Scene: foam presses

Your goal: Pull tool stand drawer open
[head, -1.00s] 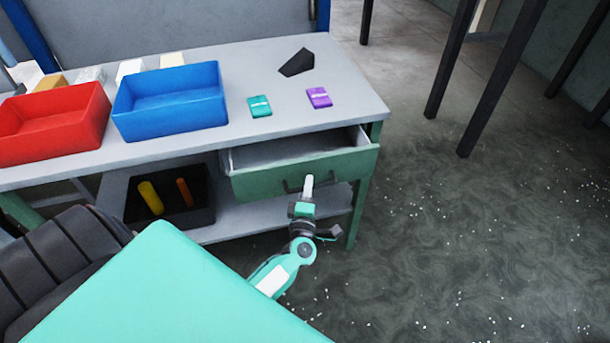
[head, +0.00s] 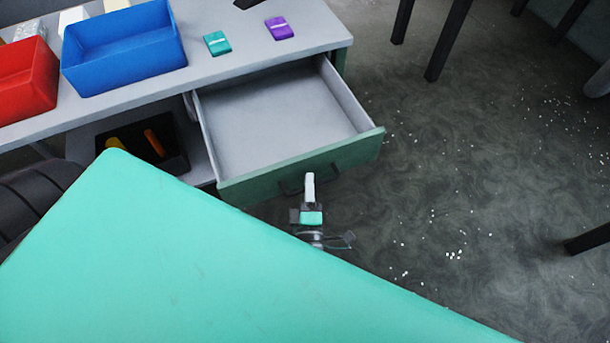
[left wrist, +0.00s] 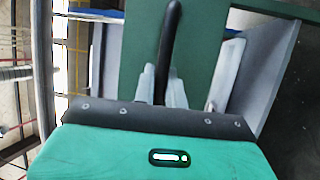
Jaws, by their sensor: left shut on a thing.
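The tool stand drawer (head: 275,110) is pulled well out from under the grey bench top, and its grey inside looks empty. Its green front carries a dark bar handle (head: 291,187). My left gripper (head: 309,182) is at that handle in the head view. In the left wrist view the two pale fingers of my left gripper (left wrist: 160,88) are shut on the dark handle (left wrist: 171,40), one on each side, with the green drawer front behind. My right gripper is not in view.
On the bench top (head: 255,55) are a red bin (head: 28,85), a blue bin (head: 125,55), a teal block (head: 217,43) and a purple block (head: 279,28). A dark box (head: 178,165) sits on the lower shelf.

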